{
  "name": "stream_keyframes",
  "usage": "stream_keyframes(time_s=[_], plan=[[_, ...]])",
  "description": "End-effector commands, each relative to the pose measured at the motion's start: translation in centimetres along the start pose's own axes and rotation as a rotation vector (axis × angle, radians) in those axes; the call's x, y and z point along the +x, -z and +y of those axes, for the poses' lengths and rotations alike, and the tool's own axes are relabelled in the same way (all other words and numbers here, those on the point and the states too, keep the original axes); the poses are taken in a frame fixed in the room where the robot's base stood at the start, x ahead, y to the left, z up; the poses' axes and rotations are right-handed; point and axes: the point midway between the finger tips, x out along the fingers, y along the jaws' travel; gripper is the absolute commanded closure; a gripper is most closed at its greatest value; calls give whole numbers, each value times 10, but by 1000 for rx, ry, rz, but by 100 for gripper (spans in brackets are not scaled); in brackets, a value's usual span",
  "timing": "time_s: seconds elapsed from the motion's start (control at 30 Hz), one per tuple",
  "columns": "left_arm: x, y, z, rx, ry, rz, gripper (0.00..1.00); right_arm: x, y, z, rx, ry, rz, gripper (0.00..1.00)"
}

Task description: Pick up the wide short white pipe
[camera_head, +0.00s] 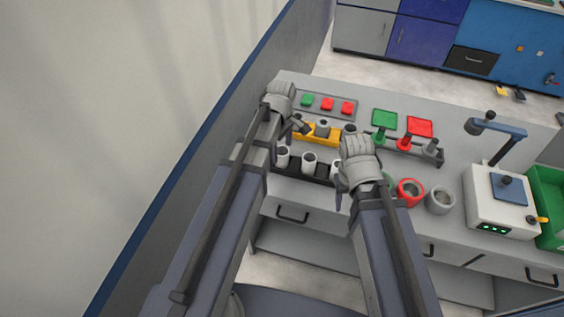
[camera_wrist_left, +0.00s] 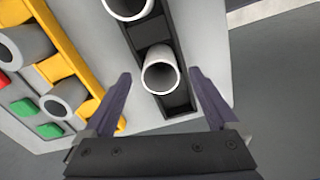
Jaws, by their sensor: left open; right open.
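A wide, short white-grey pipe (camera_head: 440,200) stands upright on the bench, right of a wide red pipe (camera_head: 410,192). White pipes stand in a black rack (camera_wrist_left: 150,52) nearer the left, including one at the left end (camera_head: 283,157) and one beside it (camera_head: 309,162). My left gripper (camera_head: 301,127) is open above the rack area. In the left wrist view its fingers (camera_wrist_left: 160,74) point toward the end white pipe (camera_wrist_left: 160,76), with nothing held. My right gripper (camera_head: 343,186) is open near the rack's right end; its hand partly hides a white pipe and a green pipe.
A yellow rack (camera_head: 320,133) holding grey pipes stands behind the black one. A grey tray (camera_head: 326,107) with green and red pieces lies farther back. A white device (camera_head: 499,214) and a green bin (camera_head: 545,208) stand at the right. A wall runs along the left.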

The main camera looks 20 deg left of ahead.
Motion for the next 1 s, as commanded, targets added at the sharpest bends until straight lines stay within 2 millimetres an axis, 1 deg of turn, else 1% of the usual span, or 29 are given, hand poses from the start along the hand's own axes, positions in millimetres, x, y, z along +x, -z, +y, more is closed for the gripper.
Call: stream_keyframes(time_s=[0.03, 0.13, 0.23, 0.47, 1.0], plan=[[14, -2, -2, 0, 0, 0, 7, 14, 1, -1, 0, 0, 0, 50], [24, -1, -1, 0, 0, 0, 7, 24, 1, -2, 0, 0, 0, 50], [28, -1, -1, 0, 0, 0, 7, 28, 2, -3, 0, 0, 0, 50], [26, -1, -1, -1, 0, 0, 7, 26, 2, -2, 0, 0, 0, 50], [26, -1, -1, -1, 0, 0, 68, 26, 2, -2, 0, 0, 0, 50]])
